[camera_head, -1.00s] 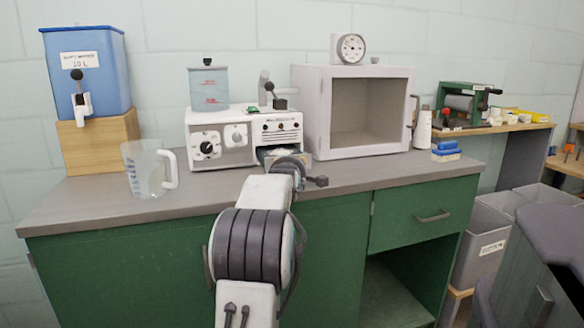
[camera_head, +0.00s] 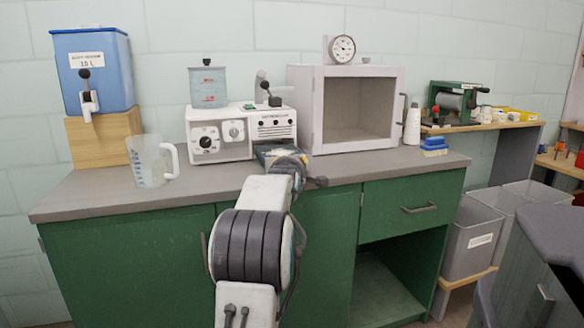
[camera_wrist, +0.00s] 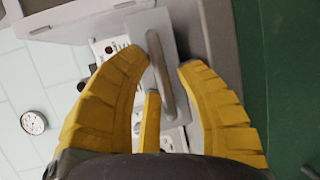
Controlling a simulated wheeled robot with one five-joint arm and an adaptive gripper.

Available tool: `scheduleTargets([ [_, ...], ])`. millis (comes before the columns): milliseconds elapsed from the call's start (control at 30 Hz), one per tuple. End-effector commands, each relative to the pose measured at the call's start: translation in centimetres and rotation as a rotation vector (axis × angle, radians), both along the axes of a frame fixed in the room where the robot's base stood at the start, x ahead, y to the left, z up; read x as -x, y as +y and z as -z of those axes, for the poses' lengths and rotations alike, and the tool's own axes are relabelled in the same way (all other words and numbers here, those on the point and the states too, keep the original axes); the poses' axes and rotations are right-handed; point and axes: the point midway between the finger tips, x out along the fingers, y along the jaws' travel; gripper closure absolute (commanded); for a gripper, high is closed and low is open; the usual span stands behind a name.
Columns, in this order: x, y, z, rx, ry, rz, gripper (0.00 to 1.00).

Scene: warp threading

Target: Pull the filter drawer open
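The filter drawer (camera_head: 266,151) juts out from the lower right front of the white machine (camera_head: 220,143). In the wrist view its light grey front (camera_wrist: 168,32) is close ahead, with a grey bar handle (camera_wrist: 160,75). In the head view my gripper (camera_head: 292,163) is at the drawer front, largely hidden behind my arm. The drawer's inside is mostly hidden.
A clear jug (camera_head: 148,165) stands left on the grey counter (camera_head: 215,180). The white oven-like cabinet (camera_head: 307,115) is just right of the drawer. A blue brush (camera_head: 433,146) lies further right. Green cupboards (camera_head: 128,262) are below. Counter between jug and arm is clear.

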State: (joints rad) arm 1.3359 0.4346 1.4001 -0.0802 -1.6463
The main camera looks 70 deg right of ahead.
Motion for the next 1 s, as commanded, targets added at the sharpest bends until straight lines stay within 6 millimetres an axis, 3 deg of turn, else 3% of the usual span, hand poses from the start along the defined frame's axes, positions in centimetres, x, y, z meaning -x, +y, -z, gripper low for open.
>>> scheduleTargets([
  [167,0.1,0.3,-0.2,0.002,0.0,0.001,0.69],
  [367,0.5,1.9,-0.6,0.003,-0.001,0.001,0.69],
  [800,2.0,8.4,-1.7,0.002,0.0,0.0,0.69],
  [1000,2.5,10.4,-2.1,0.002,0.0,0.0,0.69],
])
